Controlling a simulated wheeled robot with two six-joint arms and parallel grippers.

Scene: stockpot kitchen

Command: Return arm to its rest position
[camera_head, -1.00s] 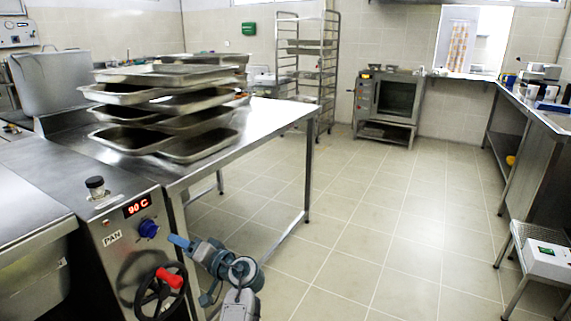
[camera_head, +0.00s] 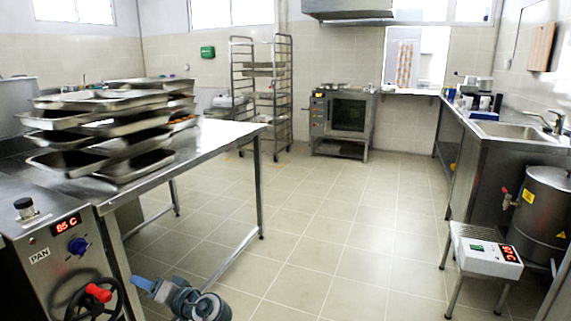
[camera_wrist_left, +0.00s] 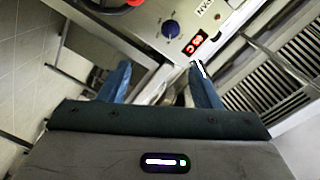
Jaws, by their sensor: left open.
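My left gripper (camera_head: 146,286) is in the lower left of the head view, in front of the pan unit and near its handwheel. Its blue fingers also show in the left wrist view (camera_wrist_left: 158,88); they are apart with nothing held between them. The pan unit's panel (camera_head: 58,252) has a blue knob (camera_head: 77,245), a red display reading 85 C (camera_head: 67,224) and a handwheel with a red handle (camera_head: 98,292). The knob also shows in the left wrist view (camera_wrist_left: 170,29), beyond the fingers. My right gripper is not seen.
A steel table (camera_head: 215,142) with stacked metal trays (camera_head: 64,163) stands beside the pan unit. Open tiled floor (camera_head: 310,230) lies to the right. A small stand with a white control box (camera_head: 488,255), a steel pot (camera_head: 545,210) and a sink counter (camera_head: 490,150) line the right side.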

